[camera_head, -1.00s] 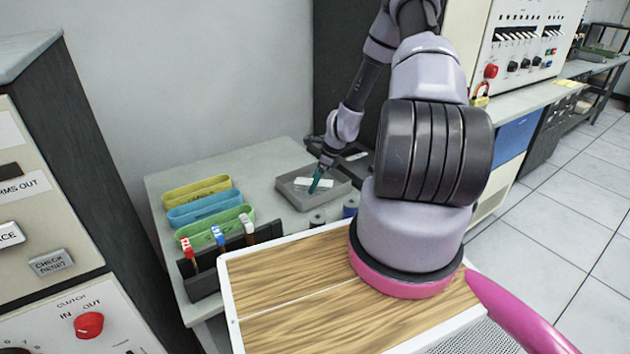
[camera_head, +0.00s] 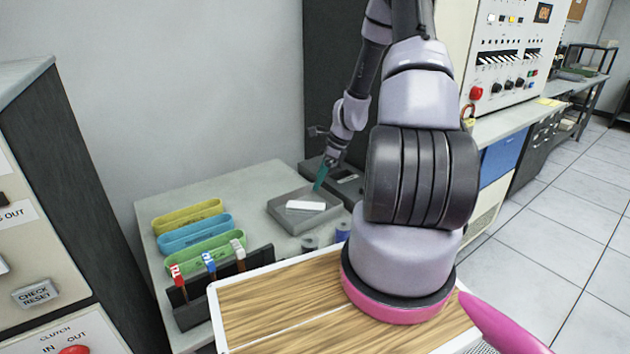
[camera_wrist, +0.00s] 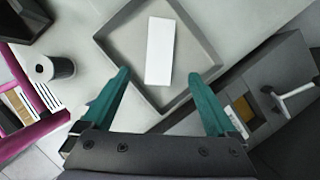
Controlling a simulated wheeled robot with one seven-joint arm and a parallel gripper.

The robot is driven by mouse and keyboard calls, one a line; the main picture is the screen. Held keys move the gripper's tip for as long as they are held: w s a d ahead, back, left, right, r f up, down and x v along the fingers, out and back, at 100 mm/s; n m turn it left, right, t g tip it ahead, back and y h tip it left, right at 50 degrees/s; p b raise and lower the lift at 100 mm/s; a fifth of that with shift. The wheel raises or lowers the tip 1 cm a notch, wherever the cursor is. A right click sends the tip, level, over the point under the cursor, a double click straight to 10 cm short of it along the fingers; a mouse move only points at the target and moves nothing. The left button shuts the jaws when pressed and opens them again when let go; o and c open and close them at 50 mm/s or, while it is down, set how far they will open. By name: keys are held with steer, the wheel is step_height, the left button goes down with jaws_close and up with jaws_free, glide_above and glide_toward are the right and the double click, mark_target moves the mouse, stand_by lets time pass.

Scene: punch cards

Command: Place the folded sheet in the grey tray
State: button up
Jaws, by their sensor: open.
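The folded sheet (camera_head: 306,205) is a small white rectangle lying flat inside the grey tray (camera_head: 284,222) on the light table. In the wrist view the sheet (camera_wrist: 160,50) lies near the middle of the tray floor, clear of the walls of the tray (camera_wrist: 117,22). My gripper (camera_head: 319,186) is above the tray's back right part, apart from the sheet. In the wrist view its two teal fingers (camera_wrist: 163,88) are spread wide with nothing between them. Part of the tray is hidden behind the fingers in the wrist view.
Yellow, blue and green oval trays (camera_head: 194,233) stand left of the grey tray. A dark rack (camera_head: 195,308) with coloured markers is in front of them.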

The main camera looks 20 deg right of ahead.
steer(key=s+a+r+n+t+h, duration=0.1)
steer(key=a+r+n, duration=0.15)
steer(key=r, duration=0.65)
steer(key=s+a+r+n, duration=0.2)
steer(key=r+n, duration=0.2)
steer(key=r, duration=0.4)
steer(key=s+a+r+n+t+h, duration=0.1)
steer(key=a+r+n, duration=0.25)
steer(key=r, duration=0.55)
steer(key=s+a+r+n+t, duration=0.1)
steer(key=s+r+n, duration=0.4)
steer(key=s, duration=0.5)
steer(key=s+a+r+n+t, duration=0.1)
steer(key=s+a+r+n, duration=0.3)
steer(key=s+r, duration=0.6)
steer(key=shift+r+n+t, duration=0.3)
steer(key=shift+n+t, duration=0.1)
steer(key=shift+n, duration=0.3)
steer(key=shift+a, duration=0.1)
